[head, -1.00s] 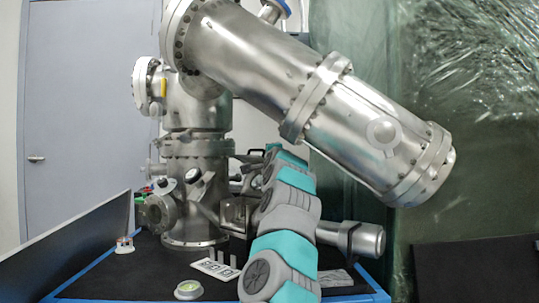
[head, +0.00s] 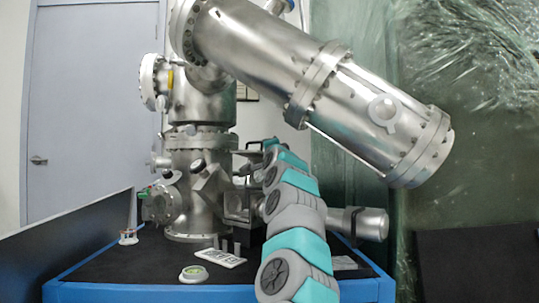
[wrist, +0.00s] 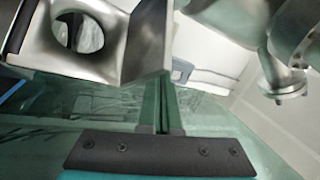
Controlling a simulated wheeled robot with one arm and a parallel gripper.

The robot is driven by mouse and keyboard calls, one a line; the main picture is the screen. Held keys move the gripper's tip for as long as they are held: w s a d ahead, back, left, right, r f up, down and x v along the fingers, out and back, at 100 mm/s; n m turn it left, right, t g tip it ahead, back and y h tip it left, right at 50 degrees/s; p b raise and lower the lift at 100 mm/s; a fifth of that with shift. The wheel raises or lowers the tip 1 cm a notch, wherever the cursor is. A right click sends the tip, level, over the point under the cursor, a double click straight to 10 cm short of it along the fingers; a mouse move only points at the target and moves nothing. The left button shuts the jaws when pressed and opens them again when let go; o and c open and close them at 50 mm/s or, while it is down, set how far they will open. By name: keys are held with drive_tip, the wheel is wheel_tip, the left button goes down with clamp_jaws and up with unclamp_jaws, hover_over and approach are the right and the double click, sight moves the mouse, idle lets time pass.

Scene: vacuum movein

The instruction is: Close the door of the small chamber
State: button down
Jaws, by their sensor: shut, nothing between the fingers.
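The small chamber (head: 238,205) is a boxy metal unit beside the lower part of the tall steel column, in the middle of the head view. My arm hides its right side, and I cannot tell there how far its door is open. In the wrist view a metal box-like part with a round opening (wrist: 118,70) fills the upper left; I cannot tell whether it is the door or the chamber body. My gripper (wrist: 161,95) is shut and empty, its narrow fingers just below and right of that part's edge. Whether they touch it is unclear. In the head view the fingers are hidden.
The large steel column (head: 200,95) and its slanted cylinder (head: 330,85) rise over the work area. A horizontal cylinder (head: 372,224) lies right of my arm. A small round green-white object (head: 193,272) and a white marked plate (head: 220,258) lie on the blue-edged table (head: 150,292).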

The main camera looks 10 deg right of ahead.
drive_tip(key=shift+s+a+f+n+t+y+b, duration=0.2)
drive_tip(key=shift+a+n+b, duration=0.2)
drive_tip(key=shift+b, duration=0.15)
drive_tip(key=shift+s+a+f+n+t+y+b, duration=0.1)
drive_tip(key=shift+s+a+n+t+y+b, duration=0.15)
drive_tip(key=shift+n+b, duration=0.2)
drive_tip(key=shift+f, duration=0.1)
drive_tip(key=shift+n+p, duration=0.3)
drive_tip(key=shift+n, duration=0.05)
drive_tip(key=shift+p, duration=0.35)
drive_tip(key=shift+t+p, duration=0.25)
drive_tip(key=shift+p, duration=0.15)
